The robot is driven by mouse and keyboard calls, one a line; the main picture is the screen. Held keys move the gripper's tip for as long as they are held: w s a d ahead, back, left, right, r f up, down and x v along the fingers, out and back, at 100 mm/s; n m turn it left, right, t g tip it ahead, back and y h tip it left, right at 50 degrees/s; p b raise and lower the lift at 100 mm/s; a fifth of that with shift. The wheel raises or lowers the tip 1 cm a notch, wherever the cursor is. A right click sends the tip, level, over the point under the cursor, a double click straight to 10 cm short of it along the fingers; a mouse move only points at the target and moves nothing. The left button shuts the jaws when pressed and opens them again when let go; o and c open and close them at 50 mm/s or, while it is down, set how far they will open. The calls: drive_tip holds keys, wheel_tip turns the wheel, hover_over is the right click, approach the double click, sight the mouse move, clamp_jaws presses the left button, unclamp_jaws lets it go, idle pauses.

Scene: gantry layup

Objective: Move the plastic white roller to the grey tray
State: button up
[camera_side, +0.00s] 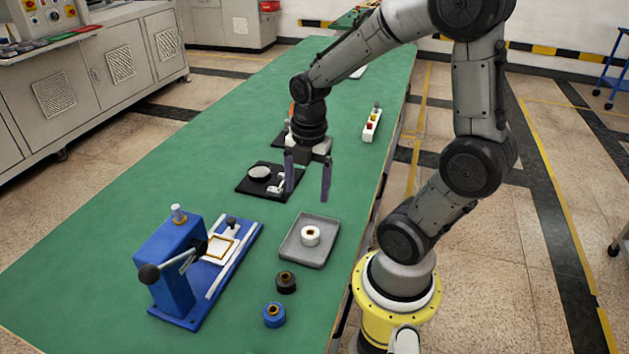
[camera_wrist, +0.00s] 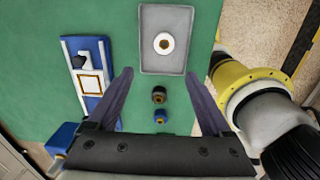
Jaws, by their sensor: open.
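The white roller (camera_side: 310,236) is a short white ring with a brown core. It sits inside the grey tray (camera_side: 298,260), near the middle. In the wrist view the white roller (camera_wrist: 164,43) and the grey tray (camera_wrist: 148,66) are at the top. My gripper (camera_side: 307,190) is open and empty, in the air above the table and apart from the roller. In the wrist view its two fingers (camera_wrist: 158,76) are spread wide, with nothing between the tips.
A black roller (camera_side: 286,282) and a blue roller (camera_side: 274,314) stand in front of the tray. A blue press with a lever (camera_side: 172,262) is at the left. A black plate (camera_side: 252,188) with a round piece lies behind. The green table (camera_side: 90,250) is clear at left.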

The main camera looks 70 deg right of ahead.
drive_tip(key=s+a+r+m+t, duration=0.5)
drive_tip(key=a+r+m, duration=0.5)
drive_tip(key=m, duration=0.7)
drive_tip(key=shift+s+r, duration=0.3)
